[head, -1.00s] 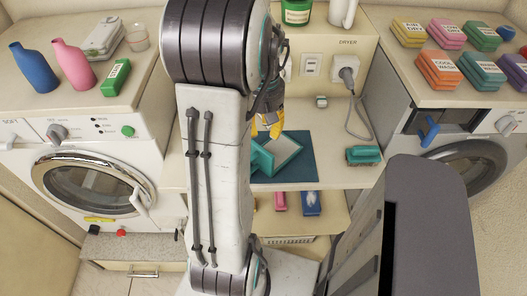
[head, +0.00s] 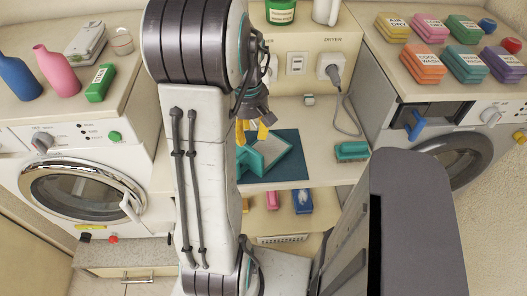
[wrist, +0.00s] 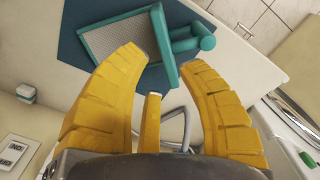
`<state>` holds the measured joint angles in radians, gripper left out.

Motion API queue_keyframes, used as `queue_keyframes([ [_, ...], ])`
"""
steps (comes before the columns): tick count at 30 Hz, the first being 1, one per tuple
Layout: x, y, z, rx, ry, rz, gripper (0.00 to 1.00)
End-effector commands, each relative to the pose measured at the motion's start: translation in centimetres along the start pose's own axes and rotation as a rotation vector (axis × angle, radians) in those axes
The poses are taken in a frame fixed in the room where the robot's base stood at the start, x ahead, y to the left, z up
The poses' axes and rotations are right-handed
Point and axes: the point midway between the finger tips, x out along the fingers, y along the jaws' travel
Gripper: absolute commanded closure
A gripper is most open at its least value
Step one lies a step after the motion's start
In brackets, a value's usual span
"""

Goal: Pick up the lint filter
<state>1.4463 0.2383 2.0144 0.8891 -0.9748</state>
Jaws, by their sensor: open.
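The lint filter (head: 268,153) is a teal frame with a pale mesh panel and a teal handle. It lies on a dark blue mat (head: 290,170) on the counter between the two machines. In the wrist view the lint filter (wrist: 118,40) shows at the top, its handle (wrist: 190,38) to the right. My gripper (head: 252,132) has yellow fingers and hangs just above the far side of the filter. In the wrist view my gripper (wrist: 163,62) is open, fingers spread, with nothing between them. My arm hides the left part of the mat in the head view.
A teal brush (head: 352,151) lies right of the mat. A plug and its cord (head: 335,72) hang on the panel behind. Washer (head: 82,190) and dryer (head: 455,150) flank the counter. Bottles (head: 55,70) stand at left, labelled blocks (head: 420,65) at right.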

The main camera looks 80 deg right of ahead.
Motion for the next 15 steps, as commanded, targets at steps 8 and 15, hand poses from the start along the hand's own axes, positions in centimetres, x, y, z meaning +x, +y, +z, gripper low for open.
queue_keyframes([
  [8, 2.7, -0.4, 0.1, 0.001, -0.003, -0.005, 0.64],
  [15, 5.1, -0.4, 0.0, 0.002, -0.001, -0.002, 0.64],
])
